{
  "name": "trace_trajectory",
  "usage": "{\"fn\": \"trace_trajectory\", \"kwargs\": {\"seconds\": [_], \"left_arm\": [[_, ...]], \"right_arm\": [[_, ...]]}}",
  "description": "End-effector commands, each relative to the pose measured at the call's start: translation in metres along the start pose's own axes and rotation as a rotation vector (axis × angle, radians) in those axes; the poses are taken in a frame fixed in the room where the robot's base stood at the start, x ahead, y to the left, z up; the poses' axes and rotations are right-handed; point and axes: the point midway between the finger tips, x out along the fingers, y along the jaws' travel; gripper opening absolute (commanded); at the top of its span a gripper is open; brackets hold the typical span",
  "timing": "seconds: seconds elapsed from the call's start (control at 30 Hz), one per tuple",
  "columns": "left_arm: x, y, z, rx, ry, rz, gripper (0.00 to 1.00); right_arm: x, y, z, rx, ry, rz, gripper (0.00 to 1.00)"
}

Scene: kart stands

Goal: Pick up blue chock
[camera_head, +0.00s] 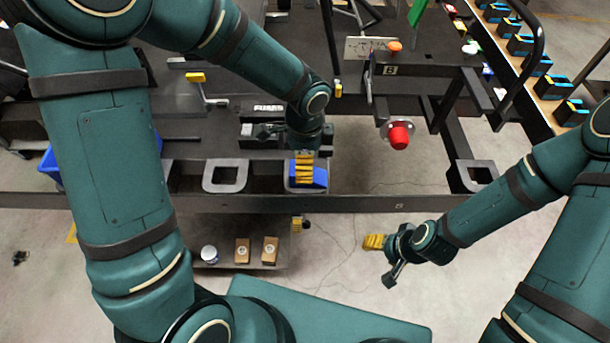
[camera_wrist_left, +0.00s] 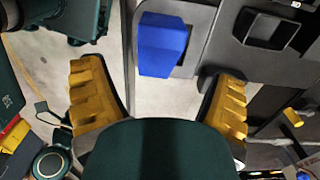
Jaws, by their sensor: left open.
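The blue chock (camera_head: 318,177) rests in the light grey square holder (camera_head: 291,188) on the stand's front shelf. My left gripper (camera_head: 304,168) is right above it in the head view, its yellow fingers covering part of the chock. In the left wrist view, my left gripper (camera_wrist_left: 160,75) has its fingers spread wide and empty. The blue chock (camera_wrist_left: 162,45) shows beyond the fingertips, roughly between them, and looks apart from them. My right gripper (camera_head: 374,242) hangs over open floor, away from the chock; its finger spacing is unclear.
An empty square holder (camera_head: 206,176) lies left of the chock's holder. A lower shelf has two small brown boxes (camera_head: 270,250) and a white can (camera_head: 209,254). A blue bin (camera_head: 50,166) is at far left.

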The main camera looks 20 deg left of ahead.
Motion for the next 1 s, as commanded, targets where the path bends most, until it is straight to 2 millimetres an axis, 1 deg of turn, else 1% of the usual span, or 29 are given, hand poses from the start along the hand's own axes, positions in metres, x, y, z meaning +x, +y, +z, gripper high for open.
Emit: {"fn": "trace_trajectory", "kwargs": {"seconds": [0.03,0.27,0.5,0.57,0.7,0.9,0.97,1.0], "left_arm": [[0.007,0.0,0.0,0.001,-0.001,0.001,0.87],[0.022,0.001,0.0,-0.001,0.0,0.001,0.87],[0.057,0.003,0.001,0.0,-0.001,0.002,0.87],[0.062,0.003,0.001,0.0,0.0,0.002,0.87],[0.068,0.003,0.001,-0.001,0.001,0.0,0.87],[0.067,0.002,0.001,-0.001,0.001,0.0,0.86],[0.067,0.002,0.001,-0.001,0.001,0.0,0.65],[0.067,0.002,0.001,-0.001,0.001,0.0,0.51]], "right_arm": [[0.002,0.001,0.001,-0.001,-0.002,0.0,0.58],[0.005,0.002,0.002,-0.002,-0.005,-0.001,0.58],[0.014,0.005,0.006,-0.004,-0.013,-0.001,0.58],[0.015,0.006,0.007,-0.005,-0.015,-0.002,0.58],[0.016,0.006,0.008,-0.005,-0.017,-0.002,0.58],[0.016,0.006,0.008,-0.005,-0.017,-0.002,0.58],[0.016,0.006,0.008,-0.005,-0.017,-0.002,0.58],[0.016,0.006,0.008,-0.005,-0.017,-0.002,0.58]]}}
